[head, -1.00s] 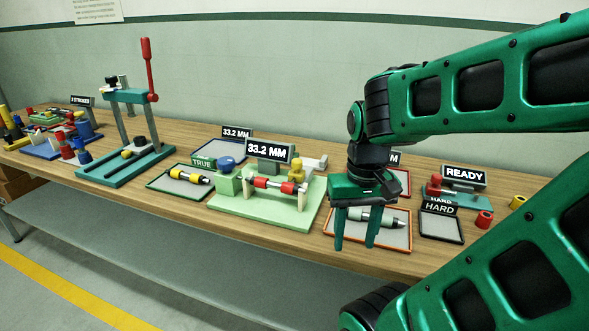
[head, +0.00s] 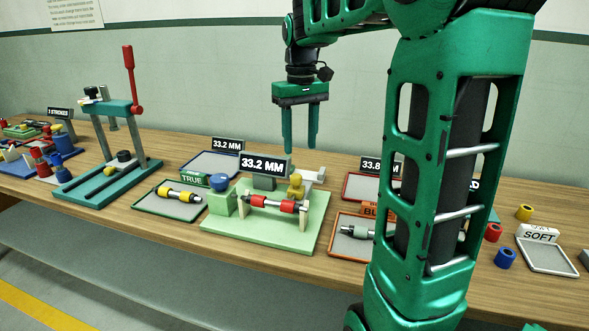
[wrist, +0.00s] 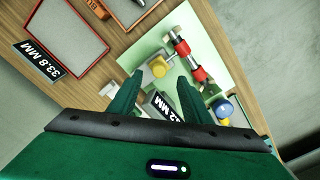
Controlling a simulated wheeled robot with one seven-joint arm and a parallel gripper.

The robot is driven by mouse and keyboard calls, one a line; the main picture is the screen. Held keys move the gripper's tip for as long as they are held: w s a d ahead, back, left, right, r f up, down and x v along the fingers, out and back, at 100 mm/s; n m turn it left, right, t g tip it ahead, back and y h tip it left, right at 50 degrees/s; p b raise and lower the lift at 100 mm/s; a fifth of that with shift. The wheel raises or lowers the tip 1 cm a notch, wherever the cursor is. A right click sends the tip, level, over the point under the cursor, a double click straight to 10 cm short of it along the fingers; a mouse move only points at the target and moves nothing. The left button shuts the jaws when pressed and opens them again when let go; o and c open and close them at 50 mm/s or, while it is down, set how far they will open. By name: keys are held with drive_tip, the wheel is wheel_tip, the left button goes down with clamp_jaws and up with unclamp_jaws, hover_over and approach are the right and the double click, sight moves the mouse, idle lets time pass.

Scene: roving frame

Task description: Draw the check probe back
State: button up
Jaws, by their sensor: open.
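The gauge fixture is a light green plate (head: 290,243) with a red-banded shaft (head: 272,203) lying across cream supports. A yellow knobbed piece (head: 296,185) stands at its right rear, and a blue knob (head: 219,182) sits on a green block at its left. I cannot tell which of these is the check probe. A display (head: 263,165) behind the shaft reads 33.2 MM. My gripper (head: 300,148) is open and empty, pointing down above the right rear of the fixture. In the wrist view the yellow piece (wrist: 158,66) shows just beyond and between the fingers, apart from them.
A tray with a yellow-banded shaft (head: 180,195) lies left of the fixture. An orange-rimmed tray (head: 345,247) with a grey part lies to the right, partly behind my arm. A teal press (head: 110,180) with a red lever stands at left. Loose rings (head: 505,258) lie at right.

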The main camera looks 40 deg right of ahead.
sight(296, 175)
drive_tip(key=f, duration=0.3)
drive_tip(key=w+f, duration=0.1)
drive_tip(key=f, duration=0.6)
drive_tip(key=shift+w+d+f, duration=0.15)
drive_tip(key=shift+w, duration=0.25)
clamp_jaws()
drive_tip(key=shift+w, duration=0.1)
